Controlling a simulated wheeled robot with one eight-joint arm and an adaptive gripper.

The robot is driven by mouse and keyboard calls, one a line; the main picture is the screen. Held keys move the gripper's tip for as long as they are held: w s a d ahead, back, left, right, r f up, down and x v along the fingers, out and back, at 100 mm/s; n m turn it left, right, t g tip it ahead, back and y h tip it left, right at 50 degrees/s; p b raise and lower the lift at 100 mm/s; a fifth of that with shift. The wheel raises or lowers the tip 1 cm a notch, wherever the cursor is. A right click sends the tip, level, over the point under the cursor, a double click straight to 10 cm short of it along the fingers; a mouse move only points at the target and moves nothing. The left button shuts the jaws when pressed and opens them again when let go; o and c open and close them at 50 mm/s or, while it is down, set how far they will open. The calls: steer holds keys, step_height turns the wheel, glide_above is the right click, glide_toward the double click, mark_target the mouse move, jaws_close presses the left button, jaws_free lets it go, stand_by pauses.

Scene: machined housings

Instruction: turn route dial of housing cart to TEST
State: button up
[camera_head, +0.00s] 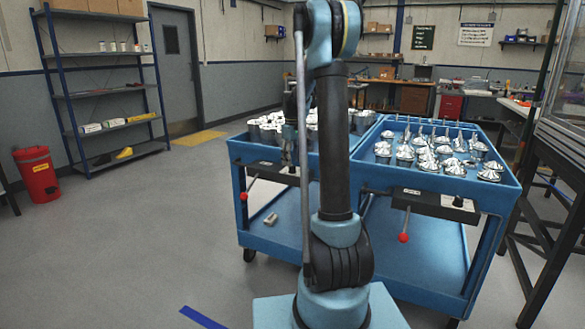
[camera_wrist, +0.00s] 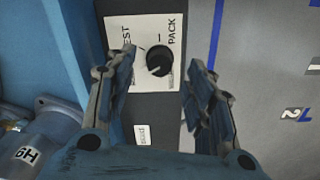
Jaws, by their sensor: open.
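In the wrist view, the route dial (camera_wrist: 159,61) is a round black knob on a pale plate (camera_wrist: 120,27) set in a dark panel. The plate reads PACK on the right; the left word is partly hidden by a finger and ends in "EST". I cannot tell where the knob points. My gripper (camera_wrist: 162,59) is open, with one finger on each side of the knob; contact is not clear. In the head view, two blue carts stand side by side, a left cart (camera_head: 250,151) and a right cart (camera_head: 478,205). My arm hides part of the left one.
The left cart carries grey cup-like housings (camera_head: 268,130); the right carries several shiny conical parts (camera_head: 437,153). Levers with red knobs (camera_head: 403,238) hang from the cart fronts. A dark-framed bench (camera_head: 545,170) stands close on the right.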

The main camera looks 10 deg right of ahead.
mark_target(292, 169)
steer(key=shift+f, duration=1.6)
steer(key=shift+d, duration=0.1)
steer(key=c, duration=1.1)
